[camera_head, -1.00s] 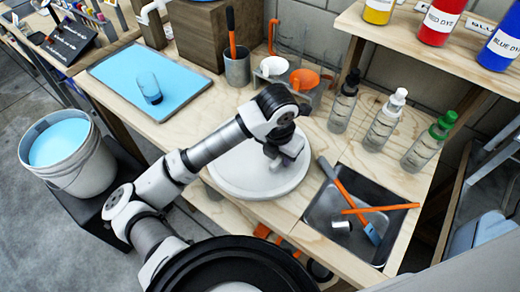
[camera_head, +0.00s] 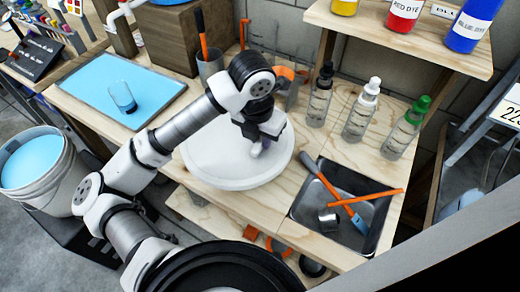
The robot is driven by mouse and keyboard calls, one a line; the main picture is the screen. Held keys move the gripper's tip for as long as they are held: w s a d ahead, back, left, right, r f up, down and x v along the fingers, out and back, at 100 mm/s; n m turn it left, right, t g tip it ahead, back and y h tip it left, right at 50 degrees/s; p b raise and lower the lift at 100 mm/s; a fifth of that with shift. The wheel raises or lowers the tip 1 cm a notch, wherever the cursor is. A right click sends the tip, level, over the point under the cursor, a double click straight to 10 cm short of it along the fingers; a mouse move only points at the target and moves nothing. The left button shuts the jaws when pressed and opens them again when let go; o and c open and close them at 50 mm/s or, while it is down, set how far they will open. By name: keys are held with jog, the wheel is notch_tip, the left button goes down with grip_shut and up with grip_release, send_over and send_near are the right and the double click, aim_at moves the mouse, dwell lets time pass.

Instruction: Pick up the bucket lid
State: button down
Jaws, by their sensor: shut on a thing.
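The bucket lid (camera_head: 215,160) is a large round white disc near the front edge of the wooden bench, in the middle of the picture. My gripper (camera_head: 259,147) points down over the right part of the lid and is shut on it. The fingers and wrist hide the exact spot of the grip. I cannot tell whether the lid rests on the bench or is slightly raised. The bucket (camera_head: 62,185) stands open at the left, with light blue liquid inside.
A sunken metal tray (camera_head: 305,213) with orange-handled tools lies right of the lid. Several dropper bottles (camera_head: 358,118) stand behind it. A blue tray (camera_head: 90,85) holding a glass (camera_head: 122,97) lies at the back left. A shelf (camera_head: 390,40) with dye jars overhangs the back right.

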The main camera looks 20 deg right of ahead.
notch_tip(320, 180, up, 14)
jog(key=b, duration=0.1)
jog(key=shift+f+b, duration=0.25)
jog(key=shift+b, duration=0.1)
jog(key=shift+a, duration=0.1)
